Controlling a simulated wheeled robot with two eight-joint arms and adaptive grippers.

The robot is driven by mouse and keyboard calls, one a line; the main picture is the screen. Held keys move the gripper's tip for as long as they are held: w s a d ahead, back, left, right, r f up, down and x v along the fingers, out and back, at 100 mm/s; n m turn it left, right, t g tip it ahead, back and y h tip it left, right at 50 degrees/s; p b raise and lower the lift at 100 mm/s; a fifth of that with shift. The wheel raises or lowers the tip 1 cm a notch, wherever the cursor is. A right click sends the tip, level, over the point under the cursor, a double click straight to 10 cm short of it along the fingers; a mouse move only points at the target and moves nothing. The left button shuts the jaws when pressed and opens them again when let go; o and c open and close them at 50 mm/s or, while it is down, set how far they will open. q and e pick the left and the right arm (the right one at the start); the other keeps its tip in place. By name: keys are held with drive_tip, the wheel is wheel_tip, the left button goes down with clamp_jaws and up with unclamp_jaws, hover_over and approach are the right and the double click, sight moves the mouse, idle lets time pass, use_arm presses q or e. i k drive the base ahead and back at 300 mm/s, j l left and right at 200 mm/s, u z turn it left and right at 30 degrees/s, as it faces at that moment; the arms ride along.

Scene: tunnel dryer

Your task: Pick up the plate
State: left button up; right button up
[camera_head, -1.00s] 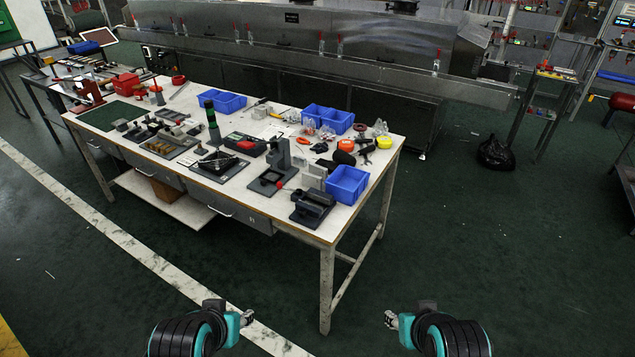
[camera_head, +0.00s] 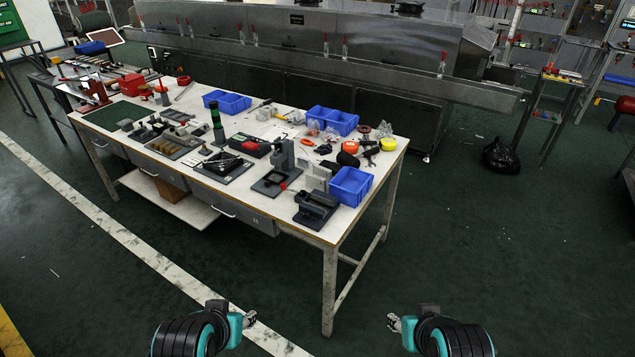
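A white-topped workbench (camera_head: 311,231) stands ahead of me, covered with tools and parts. Several flat dark plates or bases lie on it, including one with a tool on it (camera_head: 224,172) near the middle of the front edge. I cannot tell which item is the plate of the task. My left gripper (camera_head: 249,319) is low in the picture, apart from the bench. My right gripper (camera_head: 393,322) is low and right of it, also apart from the bench. Both are over the floor and small in view; their finger opening is unclear, and I see nothing held.
Blue bins stand on the bench, one at the near right corner (camera_head: 350,186). A long metal dryer (camera_head: 300,55) runs behind the bench. A black bag (camera_head: 501,156) lies on the floor at right, near a narrow stand (camera_head: 541,105). The green floor right of the bench is mostly clear.

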sight(312, 181)
drive_tip(key=z, duration=0.35)
drive_tip(key=i+j+z, duration=0.15)
drive_tip(key=z, duration=0.2)
drive_tip(key=j+z, duration=0.1)
drive_tip(key=z, duration=0.3)
drive_tip(key=i+j+z, duration=0.2)
drive_tip(key=j, duration=0.25)
drive_tip(key=j+z, duration=0.15)
drive_tip(key=j, duration=0.3)
drive_tip(key=i+j+z, duration=0.2)
drive_tip(key=j, duration=0.25)
drive_tip(key=j+z, duration=0.2)
drive_tip(key=j, duration=0.7)
drive_tip(key=i+j, duration=0.1)
drive_tip(key=j, duration=0.3)
